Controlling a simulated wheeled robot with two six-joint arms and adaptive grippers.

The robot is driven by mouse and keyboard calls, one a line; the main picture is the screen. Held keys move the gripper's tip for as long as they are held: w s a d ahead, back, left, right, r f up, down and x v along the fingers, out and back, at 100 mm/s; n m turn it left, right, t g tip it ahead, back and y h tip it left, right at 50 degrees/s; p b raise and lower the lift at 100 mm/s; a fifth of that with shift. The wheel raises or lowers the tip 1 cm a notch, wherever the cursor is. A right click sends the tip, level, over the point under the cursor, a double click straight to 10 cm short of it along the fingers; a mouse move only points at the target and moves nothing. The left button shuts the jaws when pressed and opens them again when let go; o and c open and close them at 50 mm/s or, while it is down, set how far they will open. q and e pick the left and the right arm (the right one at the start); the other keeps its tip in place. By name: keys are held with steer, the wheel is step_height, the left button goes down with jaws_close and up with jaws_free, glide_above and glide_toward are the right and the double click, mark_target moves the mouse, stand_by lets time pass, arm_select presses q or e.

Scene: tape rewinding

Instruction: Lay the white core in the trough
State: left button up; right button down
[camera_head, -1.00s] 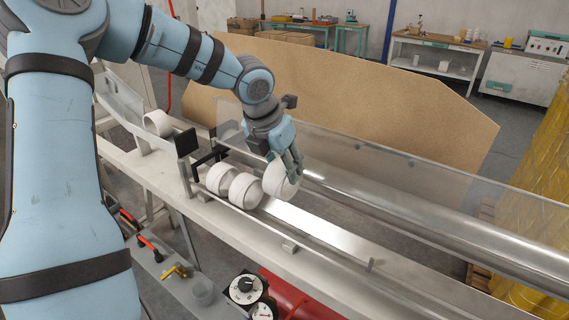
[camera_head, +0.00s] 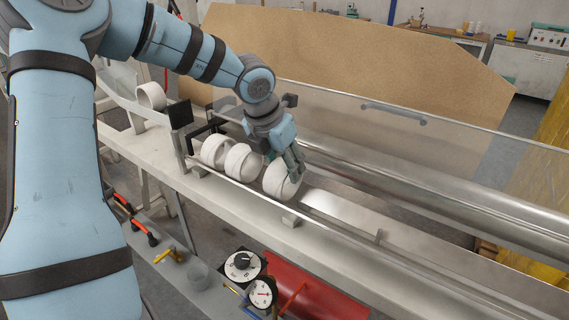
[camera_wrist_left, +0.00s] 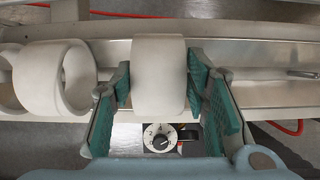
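A white core (camera_head: 281,180), a short wide ring, is between the fingers of my left gripper (camera_head: 290,165). The left wrist view shows the core (camera_wrist_left: 158,75) with a green-padded finger against each side. In the head view the core is low at the trough (camera_head: 340,209), to the right of two other white cores (camera_head: 242,161) (camera_head: 216,151) in line. I cannot tell whether its underside touches the trough floor. A gap separates it from the neighbouring core (camera_wrist_left: 55,78) in the wrist view. My right gripper is not in view.
Another white core (camera_head: 151,96) sits on the chute at the upper left. A clear panel (camera_head: 400,130) and a long shiny roller (camera_head: 420,185) run behind the trough. Dials (camera_head: 242,265) are in front. The trough to the right is bare.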

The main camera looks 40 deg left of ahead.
arm_select(q)
steer(key=shift+o, duration=1.4)
steer(key=shift+r, duration=0.1)
steer(key=v, duration=1.1)
steer(key=shift+s+r, duration=0.15)
steer(key=shift+r, duration=0.25)
